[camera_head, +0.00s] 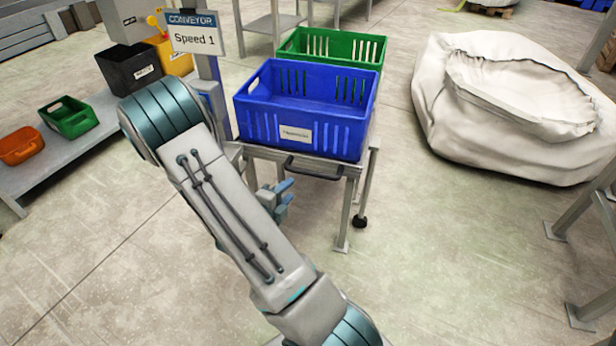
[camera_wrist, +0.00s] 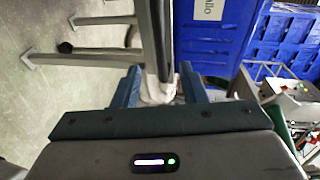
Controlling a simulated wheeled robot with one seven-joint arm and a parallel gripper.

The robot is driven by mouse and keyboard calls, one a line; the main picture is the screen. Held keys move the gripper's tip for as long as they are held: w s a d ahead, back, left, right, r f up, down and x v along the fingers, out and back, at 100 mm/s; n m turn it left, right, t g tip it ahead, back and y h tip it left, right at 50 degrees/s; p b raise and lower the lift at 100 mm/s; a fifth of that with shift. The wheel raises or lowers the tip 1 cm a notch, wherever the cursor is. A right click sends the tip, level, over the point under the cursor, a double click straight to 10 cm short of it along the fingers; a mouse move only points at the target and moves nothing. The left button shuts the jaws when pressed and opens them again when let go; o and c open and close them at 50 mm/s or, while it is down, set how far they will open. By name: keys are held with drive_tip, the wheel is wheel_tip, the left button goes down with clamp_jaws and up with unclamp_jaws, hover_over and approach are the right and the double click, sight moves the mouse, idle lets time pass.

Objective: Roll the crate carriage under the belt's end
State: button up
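The crate carriage (camera_head: 346,196) is a grey metal frame on legs with a dark caster at its front right. It carries a blue crate (camera_head: 305,110) in front and a green crate (camera_head: 345,47) behind. A black handle (camera_head: 318,174) sticks out from its front edge. My gripper (camera_head: 287,192) is just below and left of the handle in the head view, partly hidden by my arm. In the wrist view its two blue fingers (camera_wrist: 160,88) stand apart, and the dark handle bar (camera_wrist: 165,45) lines up with the gap. Contact cannot be told. The belt's end is not clearly seen.
A post with a "Conveyor Speed 1" sign (camera_head: 192,34) stands left of the carriage. A low shelf (camera_head: 50,165) with small bins is at the left. A large white sack (camera_head: 505,110) lies at the right. The floor (camera_head: 430,250) in front is clear.

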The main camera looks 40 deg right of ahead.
sight(307, 174)
drive_tip(key=b+x, duration=0.3)
drive_tip(key=x, duration=0.9)
drive_tip(key=shift+d+b, duration=0.1)
drive_tip(key=shift+b, duration=0.3)
clamp_jaws()
